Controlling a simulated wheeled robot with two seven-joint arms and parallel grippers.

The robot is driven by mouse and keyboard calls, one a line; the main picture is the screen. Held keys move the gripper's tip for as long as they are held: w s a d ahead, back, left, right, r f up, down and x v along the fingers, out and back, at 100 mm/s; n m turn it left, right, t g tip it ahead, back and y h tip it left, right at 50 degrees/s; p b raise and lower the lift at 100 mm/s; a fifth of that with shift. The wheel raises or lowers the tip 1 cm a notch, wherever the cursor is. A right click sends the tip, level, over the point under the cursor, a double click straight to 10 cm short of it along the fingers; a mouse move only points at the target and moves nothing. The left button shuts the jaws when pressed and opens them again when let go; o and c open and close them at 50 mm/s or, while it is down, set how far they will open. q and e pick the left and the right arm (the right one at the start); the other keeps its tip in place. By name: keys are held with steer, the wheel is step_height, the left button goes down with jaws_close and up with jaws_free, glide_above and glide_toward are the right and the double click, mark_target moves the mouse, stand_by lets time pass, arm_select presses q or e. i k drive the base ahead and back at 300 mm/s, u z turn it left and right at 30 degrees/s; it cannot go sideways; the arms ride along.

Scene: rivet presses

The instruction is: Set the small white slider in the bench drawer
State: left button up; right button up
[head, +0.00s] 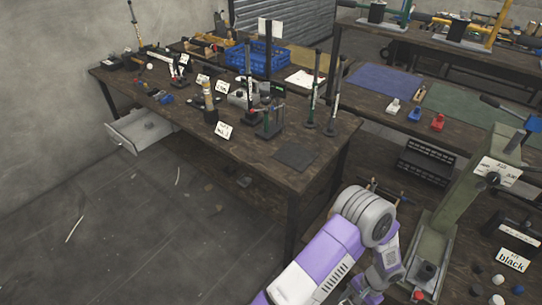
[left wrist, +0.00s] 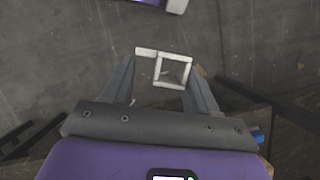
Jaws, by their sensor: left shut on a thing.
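In the left wrist view a small white slider (left wrist: 174,86), shaped like an open square frame with a short bar at its left, sits between the fingertips of my left gripper (left wrist: 160,88). The gripper is shut on it and holds it above the grey floor. In the head view the bench drawer (head: 121,139) hangs pulled open at the left end of the far workbench (head: 290,177). Its grey inside shows in part. Neither gripper's fingers can be made out in the head view. My right gripper is not in view.
The far bench carries a blue crate (head: 262,58), upright tools and label cards. White (head: 393,106), blue (head: 415,114) and red (head: 438,122) pieces stand on the bench at right. A green press (head: 452,205) stands at the right.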

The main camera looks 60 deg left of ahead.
mark_target(130, 126)
steer(key=k, duration=0.45)
steer(key=u, duration=3.65)
steer(key=i, duration=3.05)
steer(key=z, duration=2.15)
